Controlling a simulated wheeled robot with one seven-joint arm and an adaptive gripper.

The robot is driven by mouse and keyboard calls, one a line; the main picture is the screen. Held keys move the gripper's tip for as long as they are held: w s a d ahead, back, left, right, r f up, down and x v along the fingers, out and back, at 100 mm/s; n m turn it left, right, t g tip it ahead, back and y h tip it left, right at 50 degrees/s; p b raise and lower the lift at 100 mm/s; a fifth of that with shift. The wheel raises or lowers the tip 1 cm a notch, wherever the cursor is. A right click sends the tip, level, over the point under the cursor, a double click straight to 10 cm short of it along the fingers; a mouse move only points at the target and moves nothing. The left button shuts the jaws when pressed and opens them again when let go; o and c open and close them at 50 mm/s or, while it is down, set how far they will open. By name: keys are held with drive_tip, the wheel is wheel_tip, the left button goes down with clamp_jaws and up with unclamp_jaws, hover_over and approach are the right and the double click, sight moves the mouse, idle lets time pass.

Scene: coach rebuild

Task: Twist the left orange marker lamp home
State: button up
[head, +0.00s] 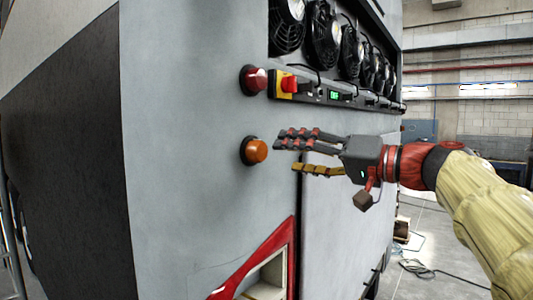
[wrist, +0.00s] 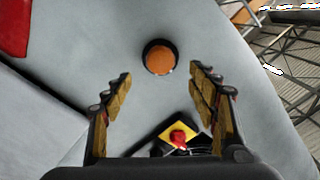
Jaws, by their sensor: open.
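The orange marker lamp (head: 257,151) sits in a round black base on the grey coach panel, below a red lamp (head: 257,80). In the wrist view the orange lamp (wrist: 160,59) lies ahead of my fingertips, roughly midway between them. My gripper (head: 298,152) is open and empty, just right of the orange lamp in the head view. Its fingers also show in the wrist view (wrist: 162,82), spread apart with a gap between them. They appear apart from the lamp. Whether the lamp is fully seated in its base I cannot tell.
A red and yellow switch (head: 288,84) is on the panel above; it also shows between my fingers in the wrist view (wrist: 179,137). A row of black fans (head: 325,35) is above right. A red-framed opening (head: 268,267) is below. The panel around the lamp is clear.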

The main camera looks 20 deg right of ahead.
sight(263, 152)
drive_tip(key=x, duration=0.7)
drive_tip(key=shift+w+a+p, duration=0.1)
drive_tip(key=shift+a+p, duration=0.1)
drive_tip(key=shift+p, duration=0.2)
drive_tip(key=c, duration=1.2)
drive_tip(key=shift+o, duration=0.2)
